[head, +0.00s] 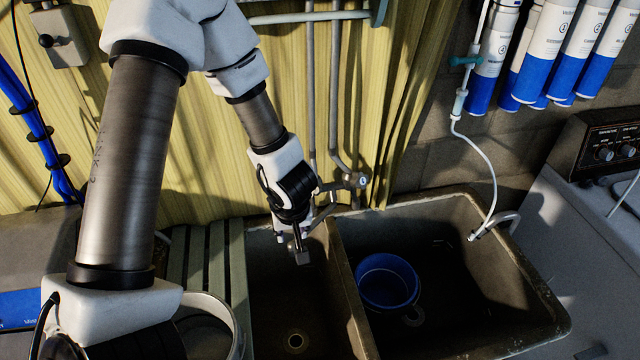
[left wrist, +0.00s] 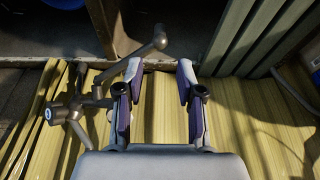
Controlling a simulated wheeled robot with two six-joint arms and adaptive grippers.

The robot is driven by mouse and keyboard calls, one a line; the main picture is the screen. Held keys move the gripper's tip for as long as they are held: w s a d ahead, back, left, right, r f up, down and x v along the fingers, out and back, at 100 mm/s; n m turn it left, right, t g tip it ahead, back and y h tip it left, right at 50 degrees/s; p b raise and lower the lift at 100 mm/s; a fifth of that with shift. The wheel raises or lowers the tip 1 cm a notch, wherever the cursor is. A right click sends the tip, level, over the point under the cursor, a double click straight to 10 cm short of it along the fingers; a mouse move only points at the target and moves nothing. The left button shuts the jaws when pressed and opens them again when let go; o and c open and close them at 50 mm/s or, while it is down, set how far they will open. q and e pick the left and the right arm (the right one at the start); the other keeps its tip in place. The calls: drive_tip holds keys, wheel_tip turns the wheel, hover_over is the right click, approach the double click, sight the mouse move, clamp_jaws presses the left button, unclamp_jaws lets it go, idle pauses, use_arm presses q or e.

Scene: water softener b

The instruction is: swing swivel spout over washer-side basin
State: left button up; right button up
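The swivel spout (left wrist: 134,58) is a dull metal tube that comes off the faucet (head: 358,181) on the back of the sink. In the left wrist view, its rounded end lies just beyond my left gripper's fingertips, on the left-basin side of the divider. My left gripper (left wrist: 158,70) is open, with a gap between its fingers and nothing held in it. In the head view, my left gripper (head: 294,238) points down over the back of the left basin (head: 272,300) and partly hides the spout. The washer-side basin (head: 500,300) is on the right. My right gripper is not in view.
A blue bucket (head: 388,281) sits in the right basin. A divider (head: 352,290) separates the basins. The washer (head: 590,250) stands at the right, and a drain hose (head: 495,225) hooks over the rim. A yellow curtain (head: 225,120) hangs behind.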

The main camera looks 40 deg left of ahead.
sight(291, 244)
use_arm(q)
drive_tip(key=b+x, duration=0.8)
drive_tip(key=shift+f, duration=0.45)
drive_tip(key=shift+d+r, duration=0.1)
drive_tip(key=shift+r, duration=0.4)
drive_tip(key=shift+c, duration=0.2)
drive_tip(key=shift+w+f, duration=0.1)
drive_tip(key=shift+f, duration=0.05)
drive_tip(key=shift+c, duration=0.9)
drive_tip(key=o, duration=0.9)
drive_tip(key=shift+c, duration=0.2)
drive_tip(key=shift+o, duration=0.9)
drive_tip(key=shift+a, duration=0.25)
drive_tip(key=shift+a+f, duration=0.1)
drive_tip(key=shift+a, duration=0.1)
drive_tip(key=shift+d, duration=0.1)
